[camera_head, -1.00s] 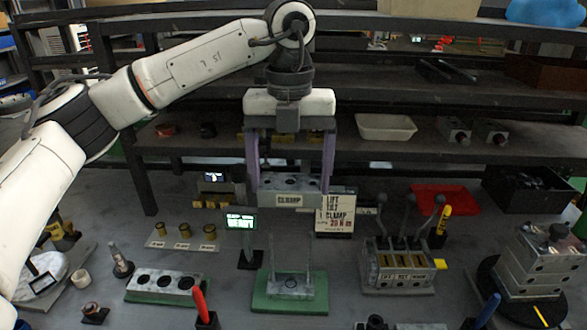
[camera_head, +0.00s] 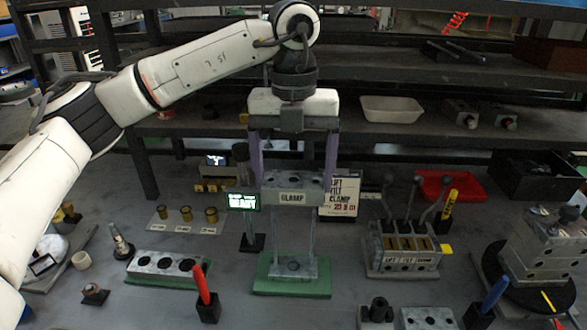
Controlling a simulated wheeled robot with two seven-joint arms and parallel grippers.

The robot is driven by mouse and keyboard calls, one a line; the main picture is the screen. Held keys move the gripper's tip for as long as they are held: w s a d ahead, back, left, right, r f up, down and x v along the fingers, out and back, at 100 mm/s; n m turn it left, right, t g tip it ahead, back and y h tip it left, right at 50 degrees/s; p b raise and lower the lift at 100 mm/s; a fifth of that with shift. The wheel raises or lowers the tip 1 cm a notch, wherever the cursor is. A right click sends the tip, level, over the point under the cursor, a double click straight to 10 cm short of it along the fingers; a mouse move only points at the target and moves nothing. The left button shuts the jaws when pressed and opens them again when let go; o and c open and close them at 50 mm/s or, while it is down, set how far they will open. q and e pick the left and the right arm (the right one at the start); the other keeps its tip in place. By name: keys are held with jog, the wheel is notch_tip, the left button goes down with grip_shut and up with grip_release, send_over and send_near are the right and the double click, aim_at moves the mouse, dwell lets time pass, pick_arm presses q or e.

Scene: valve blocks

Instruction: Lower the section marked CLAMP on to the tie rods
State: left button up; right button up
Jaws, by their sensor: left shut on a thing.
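My left gripper (camera_head: 293,182) is shut on the grey section marked CLAMP (camera_head: 291,198), with one purple finger at each end. The section looks level, its label facing me. It hangs well above the green base (camera_head: 291,288), which has a low grey block on it. The thin upright tie rods (camera_head: 311,235) rise from this base to the section's underside. Their upper ends are hidden, so I cannot tell whether they are in its holes. My right gripper is not in view.
A small green-lit display (camera_head: 243,201) stands close left of the section, and a printed sign (camera_head: 339,196) close right. A lever block (camera_head: 403,250) stands further right. A grey block with holes (camera_head: 166,265) lies left. A shelf rack is behind.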

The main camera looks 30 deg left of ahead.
aim_at(293, 197)
pick_arm(q)
jog(key=shift+f+b, duration=0.35)
jog(key=shift+f, duration=0.4)
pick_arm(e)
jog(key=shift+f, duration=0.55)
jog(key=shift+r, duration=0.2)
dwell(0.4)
pick_arm(q)
jog(key=shift+f+b, duration=1)
jog(key=shift+f, duration=0.75)
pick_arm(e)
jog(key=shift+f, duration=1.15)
pick_arm(q)
jog(key=shift+f+b, duration=0.65)
jog(key=shift+f, duration=0.35)
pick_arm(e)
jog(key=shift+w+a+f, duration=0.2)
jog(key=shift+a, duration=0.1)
pick_arm(q)
jog(key=shift+f+b, duration=0.65)
jog(key=shift+f, duration=0.35)
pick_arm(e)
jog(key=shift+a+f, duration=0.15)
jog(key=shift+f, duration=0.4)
pick_arm(q)
jog(key=shift+f+b, duration=0.55)
jog(key=shift+f, duration=0.25)
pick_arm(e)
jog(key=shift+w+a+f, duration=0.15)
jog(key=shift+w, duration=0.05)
